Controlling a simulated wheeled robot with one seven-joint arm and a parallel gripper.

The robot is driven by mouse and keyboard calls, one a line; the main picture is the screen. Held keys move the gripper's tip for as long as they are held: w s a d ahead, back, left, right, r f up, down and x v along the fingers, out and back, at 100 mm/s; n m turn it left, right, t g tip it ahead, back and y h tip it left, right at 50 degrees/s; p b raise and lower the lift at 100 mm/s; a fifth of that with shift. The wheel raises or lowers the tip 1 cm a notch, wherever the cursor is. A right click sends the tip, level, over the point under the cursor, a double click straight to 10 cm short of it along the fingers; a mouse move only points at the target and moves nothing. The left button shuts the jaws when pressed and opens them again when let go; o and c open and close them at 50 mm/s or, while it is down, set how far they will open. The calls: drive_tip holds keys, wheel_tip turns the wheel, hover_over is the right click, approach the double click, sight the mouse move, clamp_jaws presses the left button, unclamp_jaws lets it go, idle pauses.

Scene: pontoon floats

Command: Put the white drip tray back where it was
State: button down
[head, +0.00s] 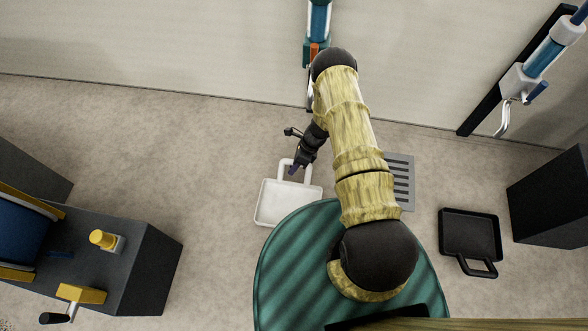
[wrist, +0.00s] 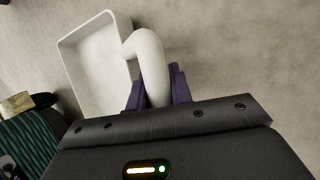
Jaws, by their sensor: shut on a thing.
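The white drip tray (head: 286,205) is a shallow square tray with a loop handle, left of centre in the head view. It also shows in the wrist view (wrist: 93,62), tilted in the picture, with its handle running down between the fingers. My gripper (head: 294,169) is shut on the handle; its dark purple fingers also show in the wrist view (wrist: 158,88). I cannot tell whether the tray touches the floor or hangs just above it. Part of its lower right edge is close to my green base in the head view.
A grey slotted grate (head: 402,182) lies on the floor right of my arm. A black tray with a handle (head: 470,234) lies further right. Wall dispensers stand at the top, one (head: 319,22) behind my arm and one (head: 540,58) at right. A dark cabinet (head: 150,270) stands lower left.

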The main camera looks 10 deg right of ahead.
drive_tip(key=shift+f, duration=0.55)
drive_tip(key=c, duration=1.3)
unclamp_jaws()
drive_tip(key=shift+o, duration=0.2)
drive_tip(key=p+v, duration=0.6)
drive_tip(key=v, duration=0.6)
